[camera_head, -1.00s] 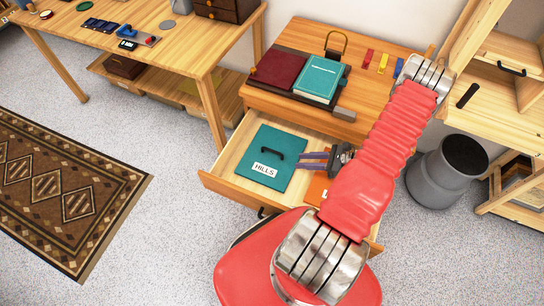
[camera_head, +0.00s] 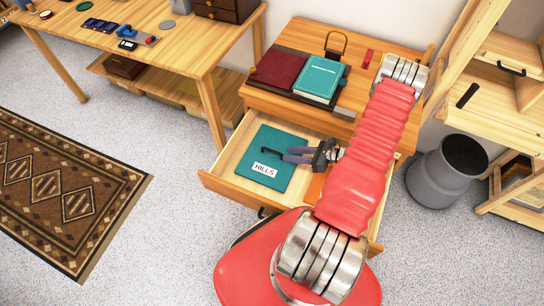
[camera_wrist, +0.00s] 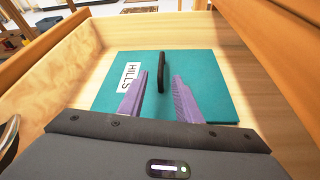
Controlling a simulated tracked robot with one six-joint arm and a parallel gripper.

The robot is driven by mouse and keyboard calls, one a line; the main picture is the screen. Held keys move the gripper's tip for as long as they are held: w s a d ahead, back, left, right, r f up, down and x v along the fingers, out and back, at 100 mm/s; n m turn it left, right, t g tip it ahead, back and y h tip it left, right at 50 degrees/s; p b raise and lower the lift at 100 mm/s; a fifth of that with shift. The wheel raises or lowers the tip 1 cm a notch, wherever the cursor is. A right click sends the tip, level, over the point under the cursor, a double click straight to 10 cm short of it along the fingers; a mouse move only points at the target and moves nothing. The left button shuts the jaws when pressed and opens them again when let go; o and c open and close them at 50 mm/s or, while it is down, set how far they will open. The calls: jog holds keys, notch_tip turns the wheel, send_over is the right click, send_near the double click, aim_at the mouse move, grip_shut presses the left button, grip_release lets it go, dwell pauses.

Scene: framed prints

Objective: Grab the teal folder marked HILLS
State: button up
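The teal folder (camera_head: 260,178) lies flat in the open drawer, with a white HILLS label (camera_head: 265,170) on its front. A black handle stands up from the folder (camera_wrist: 208,75); in the wrist view the handle (camera_wrist: 162,72) is just ahead of my fingertips, between their lines. My gripper (camera_head: 283,155) is over the folder's right part, its purple fingers pointing left. In the wrist view my gripper (camera_wrist: 162,75) is open, with a clear gap between the fingers. Whether a finger touches the handle I cannot tell.
The wooden drawer (camera_head: 232,190) has raised walls around the folder, and an orange item (camera_head: 316,187) lies at its right. A teal book (camera_head: 318,78) and a dark red book (camera_head: 278,70) lie on the cabinet top above. A grey bin (camera_head: 447,170) stands at right.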

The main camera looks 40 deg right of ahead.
aim_at(275, 152)
jog(key=shift+x, duration=1.45)
jog(key=shift+w+a, duration=0.1)
jog(key=shift+x, duration=2.55)
jog(key=shift+c, duration=0.3)
grip_shut()
jog(key=shift+r, duration=0.1)
